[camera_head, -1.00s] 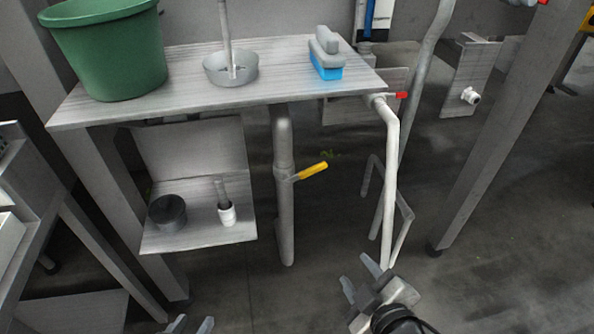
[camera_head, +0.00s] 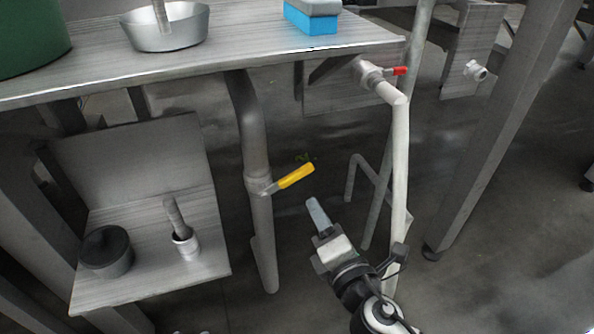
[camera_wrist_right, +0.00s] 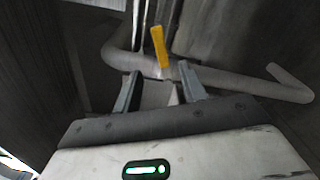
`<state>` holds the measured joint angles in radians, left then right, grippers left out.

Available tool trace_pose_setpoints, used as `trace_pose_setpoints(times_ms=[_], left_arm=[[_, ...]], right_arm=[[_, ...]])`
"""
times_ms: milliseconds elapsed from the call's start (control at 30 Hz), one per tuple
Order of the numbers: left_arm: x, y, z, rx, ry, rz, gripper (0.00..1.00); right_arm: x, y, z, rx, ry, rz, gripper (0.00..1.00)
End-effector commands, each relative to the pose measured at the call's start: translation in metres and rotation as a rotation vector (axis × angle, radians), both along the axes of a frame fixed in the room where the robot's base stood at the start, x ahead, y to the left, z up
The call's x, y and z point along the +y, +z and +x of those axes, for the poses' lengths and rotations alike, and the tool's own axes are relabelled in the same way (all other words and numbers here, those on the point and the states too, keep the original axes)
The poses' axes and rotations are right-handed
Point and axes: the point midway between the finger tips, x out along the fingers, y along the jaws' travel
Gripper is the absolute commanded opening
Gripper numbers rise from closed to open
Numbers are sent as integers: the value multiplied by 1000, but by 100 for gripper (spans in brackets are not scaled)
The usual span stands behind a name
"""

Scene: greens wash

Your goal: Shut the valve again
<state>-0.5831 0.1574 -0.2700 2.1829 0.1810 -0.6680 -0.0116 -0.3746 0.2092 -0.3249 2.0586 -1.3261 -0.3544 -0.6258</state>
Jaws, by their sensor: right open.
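The valve has a yellow lever handle (camera_head: 296,176) on a vertical grey pipe (camera_head: 257,150) under the metal table. The handle sticks out to the right of the pipe and tilts upward, across the pipe's line. My right gripper (camera_head: 314,210) is just below and to the right of the handle, apart from it. In the right wrist view the yellow handle (camera_wrist_right: 159,46) stands beyond the two open fingers (camera_wrist_right: 159,90), roughly between them, with nothing held. My left gripper is not in the head view now.
A red-handled tap (camera_head: 398,71) sits on a white pipe (camera_head: 399,170) to the right.

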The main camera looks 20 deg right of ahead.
Motion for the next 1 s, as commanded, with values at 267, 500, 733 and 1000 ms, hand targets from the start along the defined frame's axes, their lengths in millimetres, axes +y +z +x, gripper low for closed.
trace_pose_setpoints(times_ms=[267, 500, 733, 1000], left_arm=[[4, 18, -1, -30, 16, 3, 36], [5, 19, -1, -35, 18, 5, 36], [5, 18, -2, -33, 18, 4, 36], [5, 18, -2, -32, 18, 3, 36]], right_arm=[[2, 2, 64, -3, -1, 0, 42], [4, 1, 107, -2, -1, 0, 42], [5, 0, 125, 1, 0, 1, 42], [5, 0, 126, 1, 0, 2, 42]])
